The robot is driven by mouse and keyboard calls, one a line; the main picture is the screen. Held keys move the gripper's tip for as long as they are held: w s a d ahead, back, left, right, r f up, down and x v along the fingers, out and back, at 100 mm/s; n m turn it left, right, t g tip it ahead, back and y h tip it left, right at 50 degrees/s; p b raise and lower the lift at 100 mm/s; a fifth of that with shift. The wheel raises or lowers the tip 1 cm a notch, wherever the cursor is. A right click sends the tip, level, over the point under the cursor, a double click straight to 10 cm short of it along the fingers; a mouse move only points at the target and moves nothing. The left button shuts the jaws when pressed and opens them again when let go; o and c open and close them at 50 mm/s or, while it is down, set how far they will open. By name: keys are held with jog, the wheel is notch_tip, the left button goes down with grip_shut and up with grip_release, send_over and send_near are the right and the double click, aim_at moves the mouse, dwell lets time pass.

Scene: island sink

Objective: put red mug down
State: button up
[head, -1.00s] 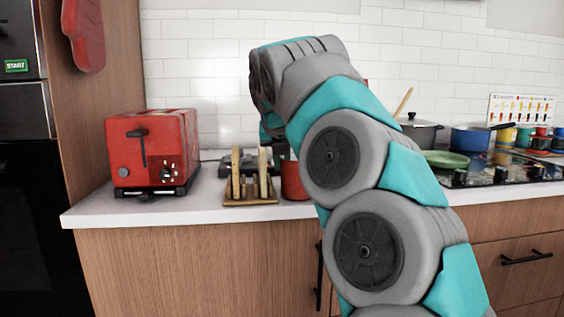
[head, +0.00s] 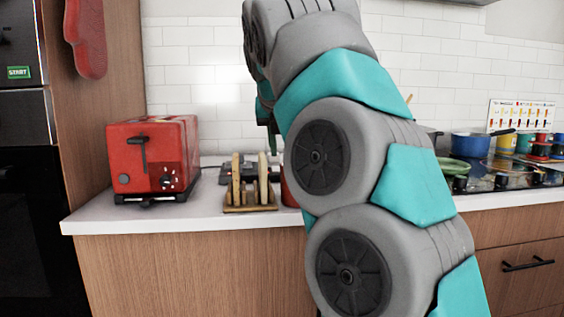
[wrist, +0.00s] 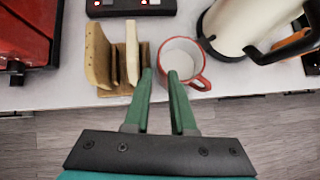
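The red mug (wrist: 184,58), white inside, stands upright on the white counter with its handle toward the right in the wrist view. In the head view only a red sliver of the mug (head: 289,188) shows beside my arm. My gripper (wrist: 160,74) has two green fingers that are apart, with nothing held between them. The fingers are above the mug's near side in the wrist view, the right one overlapping its rim in the picture. In the head view my gripper (head: 271,143) hangs above the counter, partly hidden by my arm.
A wooden rack with boards (head: 250,207) stands just left of the mug, and a red toaster (head: 152,158) farther left. A white kettle (wrist: 243,25) is close on the mug's right. The counter's front edge (wrist: 220,96) is near.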

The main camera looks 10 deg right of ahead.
jog(key=shift+v, duration=2.05)
jog(key=shift+d+f, duration=0.1)
